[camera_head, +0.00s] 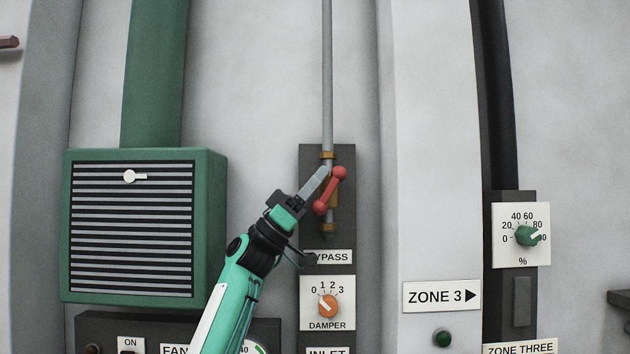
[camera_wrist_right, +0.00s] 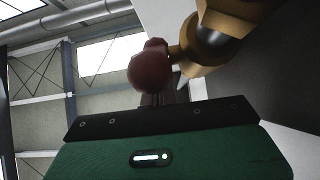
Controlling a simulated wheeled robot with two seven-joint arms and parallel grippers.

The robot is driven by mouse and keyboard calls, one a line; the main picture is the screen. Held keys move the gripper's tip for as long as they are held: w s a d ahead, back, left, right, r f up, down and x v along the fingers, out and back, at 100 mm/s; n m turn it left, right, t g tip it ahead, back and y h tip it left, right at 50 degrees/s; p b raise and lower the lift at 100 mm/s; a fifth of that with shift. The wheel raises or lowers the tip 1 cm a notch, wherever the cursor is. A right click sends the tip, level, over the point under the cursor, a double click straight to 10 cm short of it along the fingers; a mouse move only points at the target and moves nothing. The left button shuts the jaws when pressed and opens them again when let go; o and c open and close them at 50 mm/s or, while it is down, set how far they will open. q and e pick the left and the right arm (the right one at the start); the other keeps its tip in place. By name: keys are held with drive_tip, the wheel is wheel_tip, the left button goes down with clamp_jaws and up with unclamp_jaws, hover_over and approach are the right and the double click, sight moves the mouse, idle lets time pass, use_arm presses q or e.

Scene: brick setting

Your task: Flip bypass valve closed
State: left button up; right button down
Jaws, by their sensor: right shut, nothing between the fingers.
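The bypass valve is a brass body (camera_head: 333,218) on a thin vertical pipe, above a partly covered label (camera_head: 330,257) reading "YPASS". Its red lever (camera_head: 330,190) has a ball at each end and is tilted, upper end to the right, lower end to the left. My right gripper (camera_head: 317,182) is shut and empty, its tips close beside the upper part of the lever; I cannot tell if they touch. In the right wrist view a red ball (camera_wrist_right: 150,70) of the lever shows just beyond the fingers, next to the brass body (camera_wrist_right: 205,45). My left gripper is not in view.
A green louvred box (camera_head: 215,220) stands out from the wall left of my right arm. Below the valve is an orange damper knob (camera_head: 327,305). A ZONE 3 sign (camera_head: 441,297) and a green dial (camera_head: 527,236) are to the right. The pipe (camera_head: 327,80) runs up.

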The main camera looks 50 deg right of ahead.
drive_tip(key=shift+a+r, duration=0.1)
drive_tip(key=shift+a, duration=0.1)
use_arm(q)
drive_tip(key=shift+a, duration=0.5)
use_arm(e)
drive_tip(key=shift+s+d+t, duration=0.1)
drive_tip(key=shift+d+t, duration=0.05)
drive_tip(key=shift+t, duration=0.15)
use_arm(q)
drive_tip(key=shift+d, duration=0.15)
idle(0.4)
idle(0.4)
